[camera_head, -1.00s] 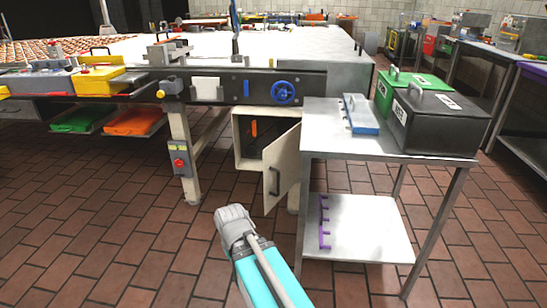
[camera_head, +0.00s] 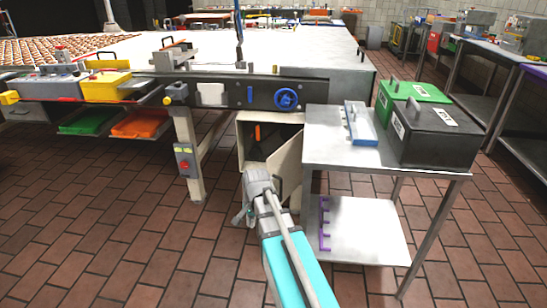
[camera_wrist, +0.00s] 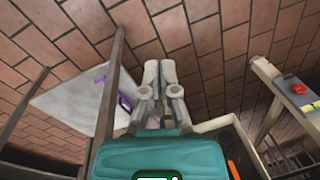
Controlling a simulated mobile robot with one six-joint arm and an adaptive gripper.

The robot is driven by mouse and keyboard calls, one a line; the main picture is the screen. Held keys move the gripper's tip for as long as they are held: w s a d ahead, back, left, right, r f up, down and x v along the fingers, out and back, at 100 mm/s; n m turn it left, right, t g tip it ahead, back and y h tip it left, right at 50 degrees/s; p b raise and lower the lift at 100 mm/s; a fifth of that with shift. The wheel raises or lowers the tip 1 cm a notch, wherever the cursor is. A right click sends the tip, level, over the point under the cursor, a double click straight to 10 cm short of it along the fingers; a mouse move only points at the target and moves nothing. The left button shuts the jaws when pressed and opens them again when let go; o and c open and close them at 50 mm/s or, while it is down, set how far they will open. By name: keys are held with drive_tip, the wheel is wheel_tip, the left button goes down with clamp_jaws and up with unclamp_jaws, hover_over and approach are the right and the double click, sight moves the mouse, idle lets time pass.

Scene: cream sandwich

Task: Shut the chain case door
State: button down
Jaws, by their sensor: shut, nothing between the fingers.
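The cream chain case (camera_head: 241,147) stands low beneath the machine's front rail, its dark inside showing with an orange piece in it. Its door (camera_head: 288,160) stands open, swung out on the right side beside the metal table.
A metal table (camera_head: 325,150) with a lower shelf (camera_head: 370,230) stands close to the door's right, holding a green box (camera_head: 405,92) and a black box (camera_head: 438,132). A machine leg with a red button (camera_head: 185,165) stands to the left. The brick floor in front is clear.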

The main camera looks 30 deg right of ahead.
drive_tip(key=w+d+r+m+t+p, duration=0.1)
drive_tip(key=w+d+r+m+p, duration=0.6)
drive_tip(key=d+r+m, duration=0.1)
drive_tip(key=w+d+r+m+t+y+p, duration=0.1)
drive_tip(key=w+d+r+m+p, duration=0.5)
drive_tip(key=d+m, duration=0.5)
wheel_tip(320, 180, up, 2)
drive_tip(key=shift+w+d+r+t+p, duration=0.1)
drive_tip(key=shift+w+d+t+p, duration=0.3)
drive_tip(key=shift+w+d, duration=0.1)
drive_tip(key=shift+a, duration=0.1)
drive_tip(key=b, duration=0.9)
hover_over(272, 173)
drive_tip(key=s+d, duration=0.1)
drive_tip(key=s, duration=0.1)
wheel_tip(272, 173, down, 9)
drive_tip(key=shift+w+f, duration=0.1)
